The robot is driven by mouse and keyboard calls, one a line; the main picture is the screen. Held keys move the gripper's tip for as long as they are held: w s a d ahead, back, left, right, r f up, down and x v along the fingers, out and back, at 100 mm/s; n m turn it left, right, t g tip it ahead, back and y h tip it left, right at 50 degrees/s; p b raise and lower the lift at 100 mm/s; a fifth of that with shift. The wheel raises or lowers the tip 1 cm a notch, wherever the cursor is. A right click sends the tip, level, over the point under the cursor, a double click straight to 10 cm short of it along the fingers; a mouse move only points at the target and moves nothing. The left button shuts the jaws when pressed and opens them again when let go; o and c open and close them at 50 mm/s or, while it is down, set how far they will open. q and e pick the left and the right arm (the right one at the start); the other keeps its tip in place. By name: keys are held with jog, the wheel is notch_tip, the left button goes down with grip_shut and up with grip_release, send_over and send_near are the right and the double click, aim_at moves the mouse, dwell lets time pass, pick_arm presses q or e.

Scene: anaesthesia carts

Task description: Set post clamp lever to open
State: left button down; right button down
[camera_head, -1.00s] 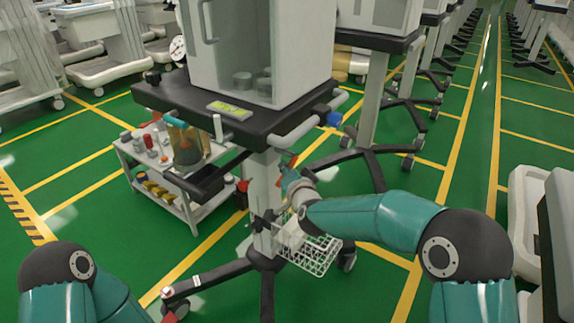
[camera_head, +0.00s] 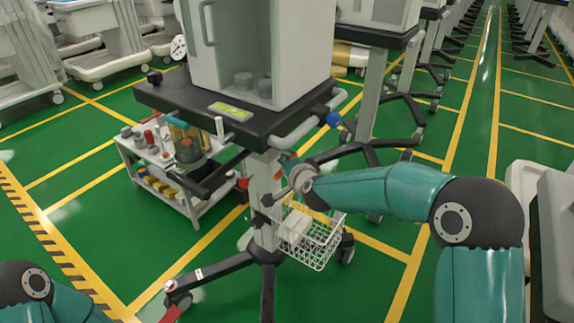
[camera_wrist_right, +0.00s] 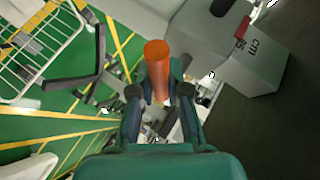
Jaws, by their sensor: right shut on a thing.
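The post clamp lever (camera_wrist_right: 157,58) shows in the right wrist view as an orange cylinder between my right gripper's fingers. My right gripper (camera_wrist_right: 160,98) is shut on it, and the lever sticks out past the fingertips. In the head view my right gripper (camera_head: 284,162) is beside the grey cart post (camera_head: 263,225), just under the cart top. The clamp body is mostly hidden there by my gripper and wrist. My left gripper is out of view; only part of my left arm shows at the lower left.
A white wire basket (camera_head: 322,256) hangs on the post below my right wrist. The black cart top (camera_head: 190,103) and its side rail (camera_head: 300,131) are just above. A small shelf trolley (camera_head: 205,208) stands behind left.

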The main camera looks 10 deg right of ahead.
jog(key=c, duration=1.1)
grip_release()
jog(key=shift+d+f, duration=0.1)
jog(key=shift+d, duration=0.1)
jog(key=shift+c, duration=0.2)
jog(key=shift+a, duration=0.1)
jog(key=v, duration=1.2)
jog(key=shift+f, duration=0.1)
